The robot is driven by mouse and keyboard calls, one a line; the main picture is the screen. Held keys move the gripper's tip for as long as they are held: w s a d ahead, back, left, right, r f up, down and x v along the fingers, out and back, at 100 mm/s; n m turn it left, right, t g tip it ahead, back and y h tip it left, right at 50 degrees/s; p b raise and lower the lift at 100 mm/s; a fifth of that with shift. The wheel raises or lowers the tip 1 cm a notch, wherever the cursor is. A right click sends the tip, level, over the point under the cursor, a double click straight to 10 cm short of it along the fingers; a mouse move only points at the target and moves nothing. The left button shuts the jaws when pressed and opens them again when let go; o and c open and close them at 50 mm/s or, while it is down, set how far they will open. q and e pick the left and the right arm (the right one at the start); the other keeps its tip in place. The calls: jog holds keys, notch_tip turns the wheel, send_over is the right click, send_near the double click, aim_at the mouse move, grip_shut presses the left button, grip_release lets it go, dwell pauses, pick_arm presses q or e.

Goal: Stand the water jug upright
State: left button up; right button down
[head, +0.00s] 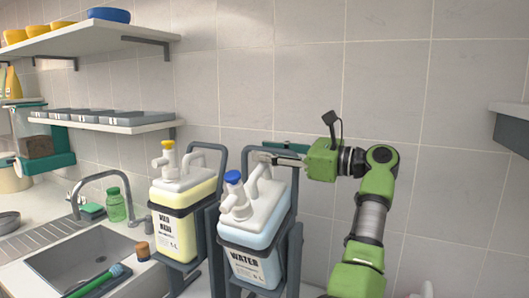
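The water jug (257,222) is a white and pale blue container with a blue cap and a "WATER" label. It sits in a dark frame (296,255) at the centre of the head view and looks tilted, though the view makes the exact angle hard to tell.
A similar yellow jug (185,190) stands in its own frame to the left. Further left are a sink (90,262), a tap (95,180) and a green bottle (115,205). Wall shelves (85,40) hang above, and another shelf (512,125) juts in at the right.

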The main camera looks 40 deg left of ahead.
pick_arm(q)
jog(key=v, duration=1.1)
jog(key=shift+r, duration=0.1)
